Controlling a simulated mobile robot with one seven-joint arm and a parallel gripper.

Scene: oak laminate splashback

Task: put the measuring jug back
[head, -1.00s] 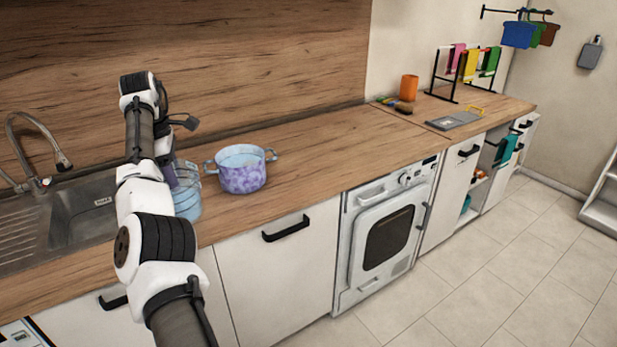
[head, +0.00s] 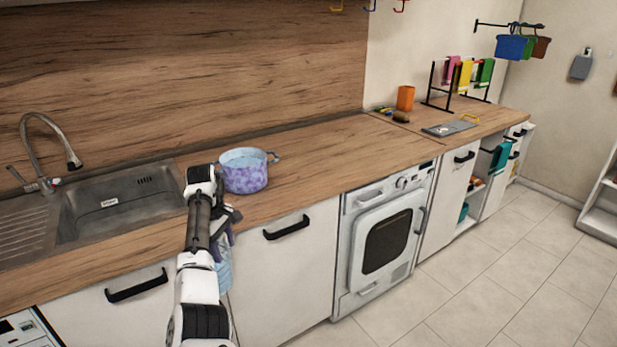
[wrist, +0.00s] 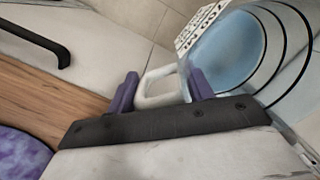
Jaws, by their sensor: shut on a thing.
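The measuring jug (head: 224,272) is pale blue and see-through, with dark ring lines and a white printed panel. In the wrist view the jug (wrist: 228,52) is at the upper right, tilted in the picture. My gripper (wrist: 163,88) is shut on its pale loop handle (wrist: 160,92), with a purple finger on each side. In the head view my gripper (head: 222,236) is low in front of the counter edge, and my arm hides part of the jug.
A purple-marbled blue pot (head: 244,178) stands on the wooden counter (head: 320,158), just behind my arm. A sink (head: 120,205) is at left. A white front-loading machine (head: 385,240) and cabinets line the front. An orange cup (head: 405,98) and cloth rack (head: 428,88) stand farther right. The tiled floor is clear.

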